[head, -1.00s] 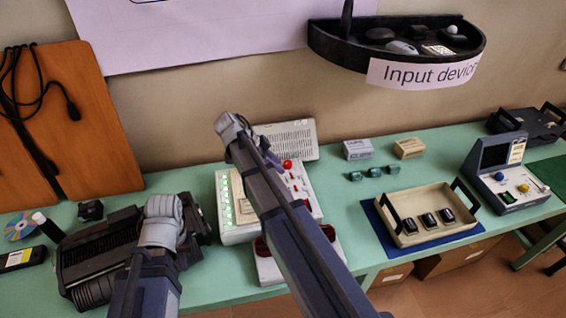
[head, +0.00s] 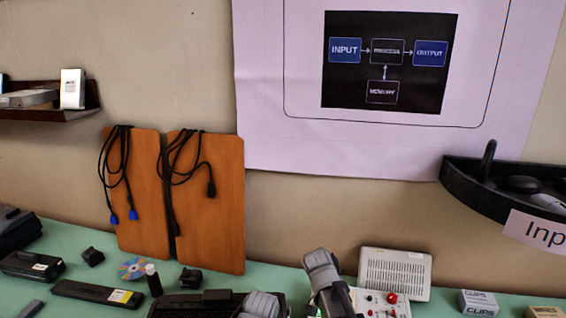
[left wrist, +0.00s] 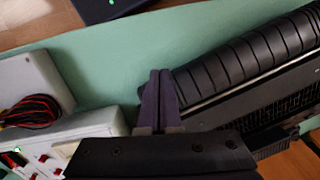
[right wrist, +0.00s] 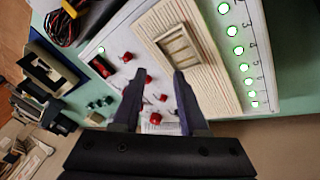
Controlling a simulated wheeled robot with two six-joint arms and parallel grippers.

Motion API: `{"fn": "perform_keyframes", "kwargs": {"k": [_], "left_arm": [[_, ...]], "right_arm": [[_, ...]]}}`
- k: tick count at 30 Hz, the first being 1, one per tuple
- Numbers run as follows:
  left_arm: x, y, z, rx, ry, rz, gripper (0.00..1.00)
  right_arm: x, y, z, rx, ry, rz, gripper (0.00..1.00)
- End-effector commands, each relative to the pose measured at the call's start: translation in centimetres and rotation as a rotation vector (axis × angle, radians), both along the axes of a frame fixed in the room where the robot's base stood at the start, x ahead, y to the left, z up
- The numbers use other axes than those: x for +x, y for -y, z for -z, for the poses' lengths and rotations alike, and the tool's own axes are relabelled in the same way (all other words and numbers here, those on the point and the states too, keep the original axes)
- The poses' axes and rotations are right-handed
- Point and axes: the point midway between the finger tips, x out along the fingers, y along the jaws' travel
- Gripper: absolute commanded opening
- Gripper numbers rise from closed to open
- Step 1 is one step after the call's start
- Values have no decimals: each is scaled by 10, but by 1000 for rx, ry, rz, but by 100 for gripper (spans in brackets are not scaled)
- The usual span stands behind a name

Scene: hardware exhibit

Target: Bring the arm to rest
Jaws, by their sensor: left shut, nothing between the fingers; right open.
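My left gripper (left wrist: 160,80) is shut and empty in the left wrist view. It is over the green table (left wrist: 110,65), beside a black ribbed machine (left wrist: 250,50). My right gripper (right wrist: 158,75) is open in the right wrist view, with nothing visibly held between its fingers. It is over a white panel device (right wrist: 140,45) with red knobs and green lights. In the head view only grey parts of my two arms show at the bottom edge; the fingers are out of that picture.
In the head view, two orange boards (head: 210,215) with black cables lean on the wall. A disc (head: 135,269), a black flat box (head: 95,293) and small boxes (head: 479,302) stand on the table. A black wall shelf (head: 470,185) juts out at right.

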Motion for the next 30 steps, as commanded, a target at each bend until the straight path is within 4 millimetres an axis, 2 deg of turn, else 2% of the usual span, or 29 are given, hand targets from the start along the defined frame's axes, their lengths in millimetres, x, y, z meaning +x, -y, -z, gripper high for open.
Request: {"fn": "perform_keyframes", "kwargs": {"k": [1,6,12,15,20,30], "left_arm": [[0,0,0,0,0,0,0],[0,0,0,0,0,0,0],[0,0,0,0,0,0,0],[0,0,0,0,0,0,0],[0,0,0,0,0,0,0],[0,0,0,0,0,0,0]], "right_arm": [[-20,-17,3,41,-44,-131,42],[-62,-67,12,171,-178,-585,42],[-103,-108,17,274,-271,-1011,42],[-114,-119,18,301,-292,-1138,42],[-120,-126,18,317,-304,-1218,42],[-120,-126,18,317,-305,-1220,42]]}}
